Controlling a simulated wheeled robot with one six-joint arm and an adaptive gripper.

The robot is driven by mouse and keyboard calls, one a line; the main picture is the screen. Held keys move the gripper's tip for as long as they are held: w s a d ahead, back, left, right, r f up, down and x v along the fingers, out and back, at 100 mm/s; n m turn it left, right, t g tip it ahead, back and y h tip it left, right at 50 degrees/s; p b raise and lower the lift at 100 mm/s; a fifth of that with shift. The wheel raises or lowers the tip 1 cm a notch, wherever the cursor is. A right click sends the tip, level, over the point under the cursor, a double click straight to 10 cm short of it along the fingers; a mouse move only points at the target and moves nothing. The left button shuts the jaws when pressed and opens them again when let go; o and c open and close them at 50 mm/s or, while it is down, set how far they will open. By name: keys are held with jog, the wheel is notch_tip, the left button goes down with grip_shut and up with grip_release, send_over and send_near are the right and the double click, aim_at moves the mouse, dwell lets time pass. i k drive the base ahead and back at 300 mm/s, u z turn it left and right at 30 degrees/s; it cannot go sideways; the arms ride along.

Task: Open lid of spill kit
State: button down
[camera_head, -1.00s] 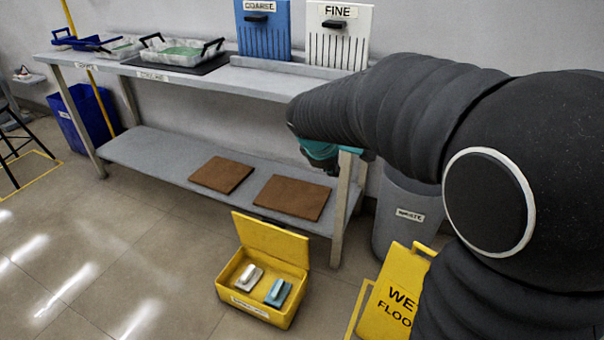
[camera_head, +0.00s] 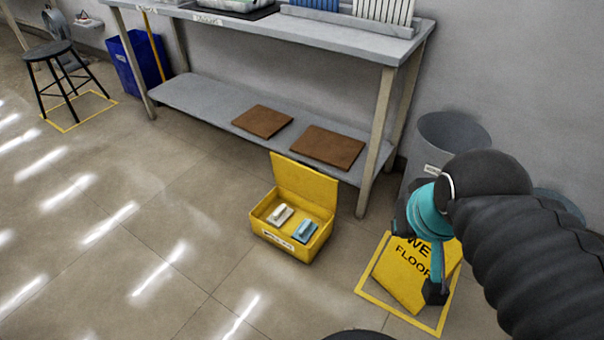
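The spill kit (camera_head: 285,245) is a yellow box with a label on its front, sitting on the floor in front of the shelf table. Its yellow lid (camera_head: 304,183) stands up, open, along the back edge. Inside lie a whitish block (camera_head: 280,214) and a blue block (camera_head: 305,231). My gripper (camera_head: 434,288) is right of the box, in front of the yellow wet-floor sign, apart from the kit. The wrist and part of the fingers show, but whether the fingers are open or shut is unclear.
The wet-floor sign (camera_head: 395,275) stands in a yellow floor outline right of the kit. A grey waste bin (camera_head: 445,135) is behind it. The grey table (camera_head: 345,42) has a lower shelf (camera_head: 200,100) with two brown mats. Floor left of the kit is clear.

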aim_at(321, 190)
jog(key=u, duration=0.9)
jog(key=i, duration=0.95)
jog(key=z, duration=0.8)
